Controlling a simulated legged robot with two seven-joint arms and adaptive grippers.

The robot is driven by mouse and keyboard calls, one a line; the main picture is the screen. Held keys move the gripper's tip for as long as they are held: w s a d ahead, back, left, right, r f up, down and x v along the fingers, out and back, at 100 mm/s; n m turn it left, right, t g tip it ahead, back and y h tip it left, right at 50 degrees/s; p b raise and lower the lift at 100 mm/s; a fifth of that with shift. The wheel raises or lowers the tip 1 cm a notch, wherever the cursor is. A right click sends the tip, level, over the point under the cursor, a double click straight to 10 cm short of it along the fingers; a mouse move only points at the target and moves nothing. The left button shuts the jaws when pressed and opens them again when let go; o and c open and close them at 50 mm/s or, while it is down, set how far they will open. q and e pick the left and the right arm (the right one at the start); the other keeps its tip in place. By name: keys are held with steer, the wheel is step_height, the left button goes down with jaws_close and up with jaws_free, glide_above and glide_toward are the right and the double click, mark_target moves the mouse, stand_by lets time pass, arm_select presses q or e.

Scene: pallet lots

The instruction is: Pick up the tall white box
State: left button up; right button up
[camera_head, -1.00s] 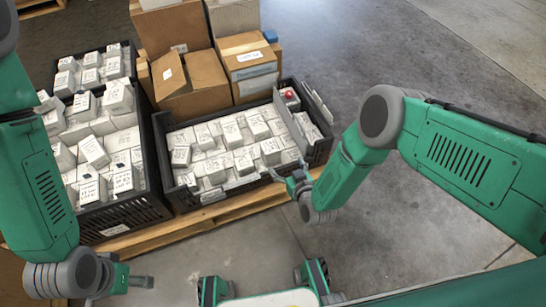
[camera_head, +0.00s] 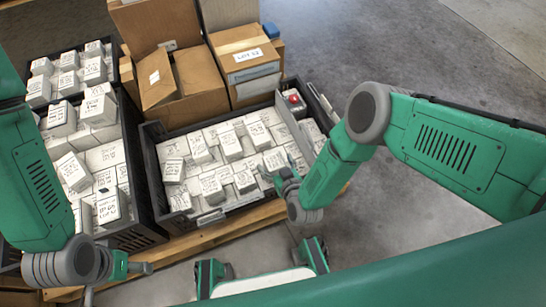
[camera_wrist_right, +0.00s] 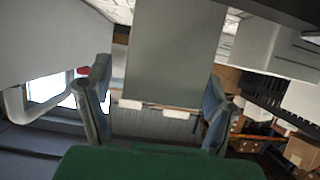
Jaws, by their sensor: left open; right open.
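Several white boxes with black writing fill the black crate (camera_head: 170,226) in the middle of the head view; I cannot tell for sure which is the tall one. My right gripper (camera_head: 277,177) is open at the front right of this crate, close to its white boxes. In the right wrist view, a tall pale box face (camera_wrist_right: 175,50) shows between the open fingers of the right gripper (camera_wrist_right: 155,105); I cannot tell whether they touch it. My left gripper (camera_head: 146,268) is open and empty at the lower left, in front of the crates.
Another black crate (camera_head: 135,238) of white boxes stands at the left, with more white boxes behind it. Open brown cartons (camera_head: 203,82) stand behind the middle crate. A red button box (camera_head: 294,100) is at its back right corner. The wooden pallet (camera_head: 240,222) shows in front. Floor at the right is clear.

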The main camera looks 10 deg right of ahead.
steer(key=shift+w+a+f, duration=0.2)
steer(key=shift+w, duration=0.05)
steer(key=shift+r, duration=0.2)
steer(key=c, duration=0.4)
steer(key=shift+d, duration=0.15)
steer(key=c, duration=1.2)
arm_select(q)
steer(key=shift+w, duration=0.3)
